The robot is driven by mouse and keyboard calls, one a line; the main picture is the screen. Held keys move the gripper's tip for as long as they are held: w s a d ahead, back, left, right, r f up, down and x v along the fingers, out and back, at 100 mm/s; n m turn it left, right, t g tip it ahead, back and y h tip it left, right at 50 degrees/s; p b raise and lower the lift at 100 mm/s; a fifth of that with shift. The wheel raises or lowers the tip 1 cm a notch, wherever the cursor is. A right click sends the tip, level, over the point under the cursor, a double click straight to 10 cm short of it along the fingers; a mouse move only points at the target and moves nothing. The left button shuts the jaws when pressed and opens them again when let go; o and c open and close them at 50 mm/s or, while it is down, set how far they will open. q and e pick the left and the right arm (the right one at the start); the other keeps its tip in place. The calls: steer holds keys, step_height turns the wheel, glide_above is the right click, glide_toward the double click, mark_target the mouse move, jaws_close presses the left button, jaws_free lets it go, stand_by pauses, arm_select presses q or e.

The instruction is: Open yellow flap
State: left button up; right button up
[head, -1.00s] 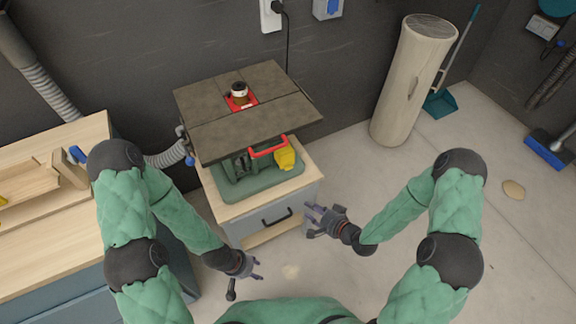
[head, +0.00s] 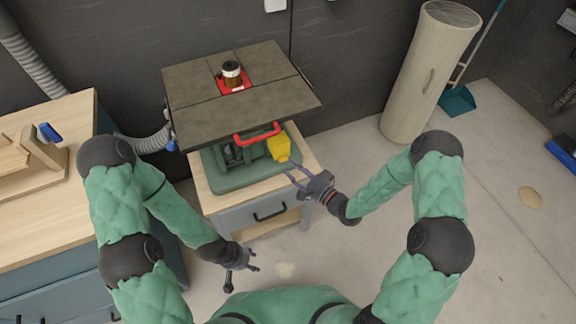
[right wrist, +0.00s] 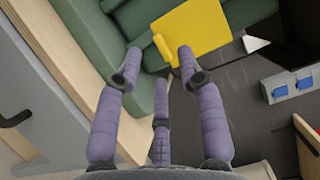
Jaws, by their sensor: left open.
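The yellow flap (head: 279,147) is on the right front of the green machine base (head: 232,174) under the dark router table top (head: 240,95). In the right wrist view the flap (right wrist: 194,32) lies just beyond my fingertips. My right gripper (head: 295,174) is right of and in front of the flap, with its fingers apart and pointing toward it. In the right wrist view its fingers (right wrist: 157,62) are spread with nothing between them; whether one touches the flap I cannot tell. My left gripper (head: 248,259) is open and empty, low in front of the cabinet.
A red bar handle (head: 257,134) sits left of the flap, under the table top's front edge. The cabinet (head: 253,213) has a black drawer handle. A wooden workbench (head: 60,215) stands at left, a beige cylinder (head: 425,75) at back right. The floor on the right is mostly clear.

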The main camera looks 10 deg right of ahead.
steer(key=shift+b+x, duration=0.35)
steer(key=shift+x, duration=1.2)
jaws_close()
